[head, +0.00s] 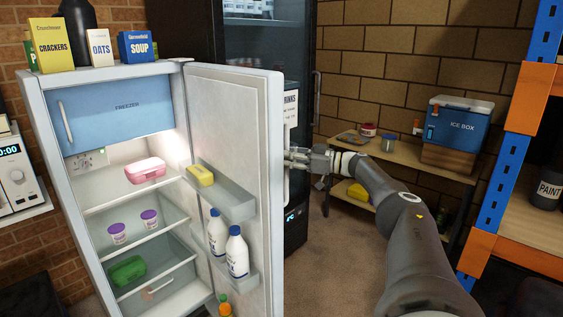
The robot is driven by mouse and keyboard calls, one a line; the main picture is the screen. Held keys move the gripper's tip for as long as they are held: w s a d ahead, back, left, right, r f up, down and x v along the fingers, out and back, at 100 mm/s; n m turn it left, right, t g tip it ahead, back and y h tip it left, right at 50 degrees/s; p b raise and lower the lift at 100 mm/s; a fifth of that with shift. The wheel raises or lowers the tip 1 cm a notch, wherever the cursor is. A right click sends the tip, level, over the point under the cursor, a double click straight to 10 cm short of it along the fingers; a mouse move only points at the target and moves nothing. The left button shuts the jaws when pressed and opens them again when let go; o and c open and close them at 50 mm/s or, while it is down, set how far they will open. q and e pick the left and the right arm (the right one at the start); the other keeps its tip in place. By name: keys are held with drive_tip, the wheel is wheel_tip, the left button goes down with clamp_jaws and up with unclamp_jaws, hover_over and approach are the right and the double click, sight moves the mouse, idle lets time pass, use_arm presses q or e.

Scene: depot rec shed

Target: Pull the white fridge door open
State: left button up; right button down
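The white fridge (104,72) stands at the left with its door (232,118) swung wide open toward the right. The door's inner side faces me, and its shelves hold bottles and a yellow pack. The door handle (287,186) shows as a pale vertical bar along the door's outer edge. My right gripper (296,158) reaches in from the right and is at the upper part of this handle. Its fingertips overlap the handle and are too small to tell whether they are closed on it. My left gripper is not in view.
A dark glass-front drinks cooler (262,50) stands behind the door. A low wooden bench (405,152) with an ice box (458,132) is at the right, beside an orange and blue rack (530,95). Boxes stand on the fridge top. Carpet (335,245) before the cooler is clear.

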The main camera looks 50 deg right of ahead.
idle(0.4)
drive_tip(key=c, duration=1.4)
unclamp_jaws()
drive_tip(key=shift+f, duration=0.1)
drive_tip(key=shift+s, duration=0.1)
drive_tip(key=v, duration=1.2)
